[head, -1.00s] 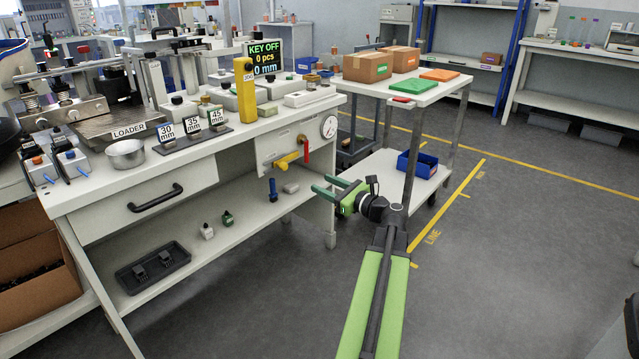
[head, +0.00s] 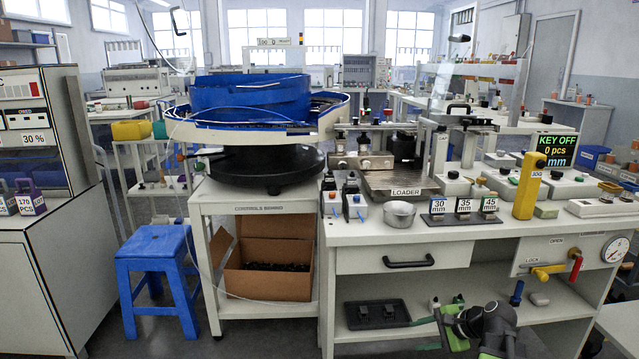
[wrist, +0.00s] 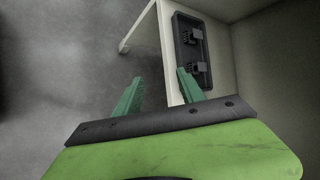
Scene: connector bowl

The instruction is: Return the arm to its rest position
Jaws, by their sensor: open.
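My gripper (head: 428,333) is low in the head view, in front of the lower shelf of the workbench, with my green and black wrist at its right. In the wrist view my gripper (wrist: 158,95) shows two green fingers spread apart with nothing between them. Past the fingers the wrist view shows grey floor and the edge of the pale shelf. A black tray (wrist: 190,50) with two dark parts lies on that shelf, beyond the right finger and apart from it. The tray also shows in the head view (head: 375,316). Most of my arm is out of the head view.
The workbench (head: 400,232) carries a metal cup (head: 399,214), a yellow post (head: 528,187) and a display (head: 556,149). A blue bowl feeder (head: 255,105) stands left of it above a cardboard box (head: 265,268). A blue stool (head: 157,270) stands on the floor further left.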

